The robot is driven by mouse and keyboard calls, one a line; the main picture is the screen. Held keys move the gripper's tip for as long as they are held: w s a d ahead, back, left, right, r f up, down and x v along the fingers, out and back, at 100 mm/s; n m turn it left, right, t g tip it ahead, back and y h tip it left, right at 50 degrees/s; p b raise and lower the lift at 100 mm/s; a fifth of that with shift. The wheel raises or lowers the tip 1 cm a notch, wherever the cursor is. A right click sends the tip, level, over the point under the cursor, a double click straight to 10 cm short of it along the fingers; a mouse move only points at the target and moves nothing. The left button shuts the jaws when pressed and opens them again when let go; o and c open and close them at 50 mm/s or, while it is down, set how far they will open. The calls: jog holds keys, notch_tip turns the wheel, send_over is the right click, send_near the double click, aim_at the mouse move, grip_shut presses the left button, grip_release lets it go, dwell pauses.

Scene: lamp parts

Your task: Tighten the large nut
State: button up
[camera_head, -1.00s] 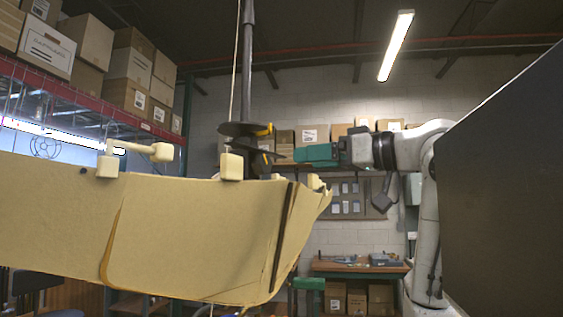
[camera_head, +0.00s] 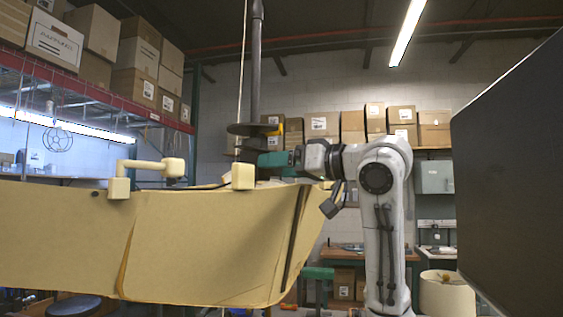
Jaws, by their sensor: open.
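A dark upright pole (camera_head: 257,60) hangs beside a thin cord, with a wide dark disc (camera_head: 250,129) around it low down. A yellow piece (camera_head: 280,129) shows at the disc's right edge. I cannot clearly pick out the large nut; the part below the disc is dark and crowded. My gripper (camera_head: 254,150) is open just under the disc, at the pole, coming in from the right behind its teal body (camera_head: 277,159). Its fingertips are hard to separate from the dark parts there. I cannot tell whether they touch anything.
A large cream curved panel (camera_head: 200,245) fills the front left, with cream blocks (camera_head: 243,176) and a bent arm (camera_head: 150,166) on its rim. It hides what lies behind. A dark slab (camera_head: 515,170) blocks the right. Shelves with boxes (camera_head: 325,124) stand at the back.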

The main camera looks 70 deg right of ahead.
jog(key=shift+w, duration=0.1)
jog(key=shift+c, duration=0.3)
jog(key=c, duration=1)
jog(key=shift+n+b, duration=0.7)
jog(key=shift+n, duration=0.9)
jog(key=o, duration=1.1)
jog(key=shift+c, duration=0.2)
jog(key=b+v, duration=0.3)
jog(key=v, duration=0.8)
